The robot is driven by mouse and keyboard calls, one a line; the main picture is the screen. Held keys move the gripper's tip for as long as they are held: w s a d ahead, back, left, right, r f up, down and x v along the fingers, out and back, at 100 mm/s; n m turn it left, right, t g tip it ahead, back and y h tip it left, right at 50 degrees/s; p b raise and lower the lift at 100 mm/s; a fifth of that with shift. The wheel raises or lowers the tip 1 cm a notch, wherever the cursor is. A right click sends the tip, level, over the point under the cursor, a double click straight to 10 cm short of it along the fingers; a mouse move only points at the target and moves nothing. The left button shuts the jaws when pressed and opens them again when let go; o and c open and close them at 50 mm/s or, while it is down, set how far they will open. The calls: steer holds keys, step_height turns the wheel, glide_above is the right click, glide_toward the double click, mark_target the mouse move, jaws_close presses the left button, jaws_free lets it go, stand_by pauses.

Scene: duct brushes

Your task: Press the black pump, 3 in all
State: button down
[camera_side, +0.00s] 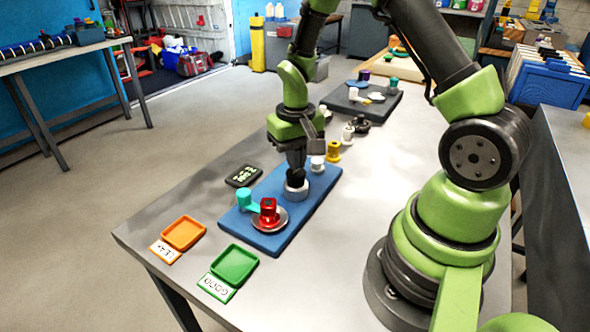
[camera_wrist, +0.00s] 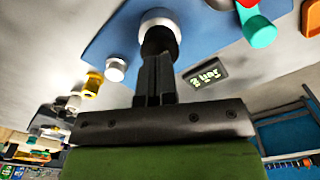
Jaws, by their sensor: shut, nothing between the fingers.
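The black pump (camera_wrist: 160,42) shows in the wrist view as a dark round head on a pale grey collar (camera_wrist: 163,14). In the side view the collar (camera_side: 296,191) sits on the blue board (camera_side: 255,235). My gripper (camera_side: 296,168) points straight down over the pump with its fingers together and nothing between them. In the wrist view the fingertips (camera_wrist: 156,60) meet the edge of the black head; I cannot tell whether they touch it. The fingers hide most of the pump in the side view.
A red piece (camera_side: 268,210) on a grey dish and a teal piece (camera_side: 245,198) stand on the board's near end. A white knob (camera_side: 317,163) is close behind my gripper. A small display (camera_side: 243,176), orange tray (camera_side: 183,233) and green tray (camera_side: 234,265) lie alongside.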

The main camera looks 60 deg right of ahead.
steer(key=shift+r, duration=0.15)
stand_by(0.3)
steer(key=shift+r, duration=3)
steer(key=s+a+r+n+t+y, duration=0.1)
steer(key=s+a+r+t, duration=0.2)
steer(key=s+a+r, duration=0.2)
steer(key=s+a+r+n+t+y, duration=0.1)
steer(key=s+a+r+t, duration=0.3)
steer(key=s+r, duration=0.4)
step_height(320, 180, up, 3)
steer(key=shift+s+a+r, duration=0.1)
steer(key=shift+s+a, duration=0.3)
steer(key=shift+a, duration=0.5)
